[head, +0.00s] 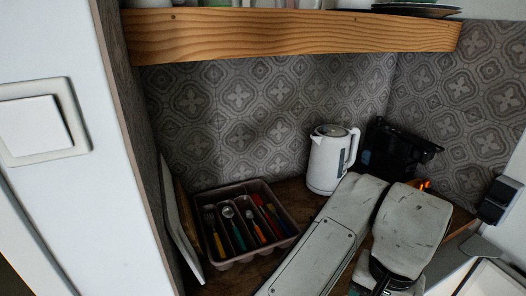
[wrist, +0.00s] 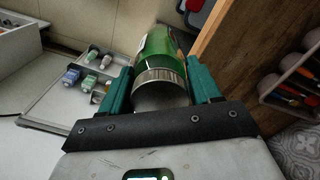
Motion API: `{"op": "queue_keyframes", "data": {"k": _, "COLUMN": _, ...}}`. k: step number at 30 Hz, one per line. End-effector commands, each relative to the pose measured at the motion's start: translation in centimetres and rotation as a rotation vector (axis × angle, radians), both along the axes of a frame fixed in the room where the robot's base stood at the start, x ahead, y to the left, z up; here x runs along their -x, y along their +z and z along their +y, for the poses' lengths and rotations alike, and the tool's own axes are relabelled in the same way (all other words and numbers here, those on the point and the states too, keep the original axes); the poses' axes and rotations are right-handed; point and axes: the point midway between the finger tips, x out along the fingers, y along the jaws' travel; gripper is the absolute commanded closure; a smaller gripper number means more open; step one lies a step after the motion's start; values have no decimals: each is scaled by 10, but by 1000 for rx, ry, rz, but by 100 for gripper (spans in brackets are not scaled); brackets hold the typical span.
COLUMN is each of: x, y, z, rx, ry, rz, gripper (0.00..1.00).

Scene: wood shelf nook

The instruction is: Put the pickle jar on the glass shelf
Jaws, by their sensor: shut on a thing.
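My gripper (wrist: 161,84) shows in the wrist view with its teal fingers shut on a green jar (wrist: 154,45) with a metal lid. One finger presses each side, and the lid end faces the camera. In the head view, my arm covers the lower right, and neither my gripper nor the jar can be made out. A wooden shelf (head: 290,36) crosses the top of the head view. Plates and parts of glassware show on it, cut off by the frame's edge. I see no separate glass sheet.
Below the shelf, a cutlery tray (head: 289,212) and a white kettle (head: 328,162) stand on the wooden counter, with a black appliance (head: 393,152) beside the kettle. A white wall with a switch (head: 40,122) bounds the left. Small bottles (wrist: 83,70) sit in a tray in the wrist view.

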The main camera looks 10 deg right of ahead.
Motion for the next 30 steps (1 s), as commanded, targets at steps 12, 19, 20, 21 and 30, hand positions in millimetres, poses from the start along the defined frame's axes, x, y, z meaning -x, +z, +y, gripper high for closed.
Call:
{"op": "queue_keyframes", "data": {"k": 12, "x": -47, "y": -134, "z": 17, "rx": 1, "ry": 656, "rz": 4, "gripper": 88}}
{"op": "queue_keyframes", "data": {"k": 19, "x": -47, "y": -164, "z": 18, "rx": -1, "ry": 711, "rz": -2, "gripper": 88}}
{"op": "queue_keyframes", "data": {"k": 20, "x": -46, "y": -169, "z": 17, "rx": -2, "ry": 710, "rz": -1, "gripper": 88}}
{"op": "queue_keyframes", "data": {"k": 21, "x": -44, "y": -178, "z": 17, "rx": -2, "ry": 709, "rz": -1, "gripper": 88}}
{"op": "queue_keyframes", "data": {"k": 30, "x": -30, "y": -235, "z": 19, "rx": 0, "ry": 710, "rz": -1, "gripper": 88}}
